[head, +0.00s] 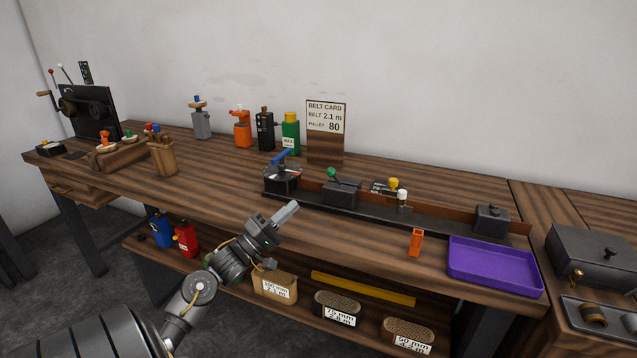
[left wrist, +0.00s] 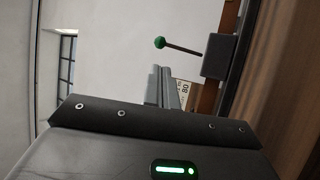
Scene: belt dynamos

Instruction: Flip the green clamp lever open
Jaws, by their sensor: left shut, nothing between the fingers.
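The green clamp lever shows as a green ball knob (head: 332,173) just above a dark block (head: 342,193) on the long black rail fixture. In the left wrist view its green knob (left wrist: 160,43) sits at the end of a thin dark rod that sticks out from the dark block (left wrist: 218,58). My left gripper (head: 290,211) is in front of the fixture, below and left of the green knob, apart from it. It is shut and empty. Its fingers (left wrist: 170,90) also show in the left wrist view, below the knob with a gap. My right gripper is not in view.
A dial block with a blue lever (head: 282,179) stands at the rail's left end. A yellow knob (head: 393,183), a white-topped post (head: 402,199) and another dark block (head: 491,219) lie to the right. An orange piece (head: 416,242) and a purple tray (head: 495,266) are near the front edge.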

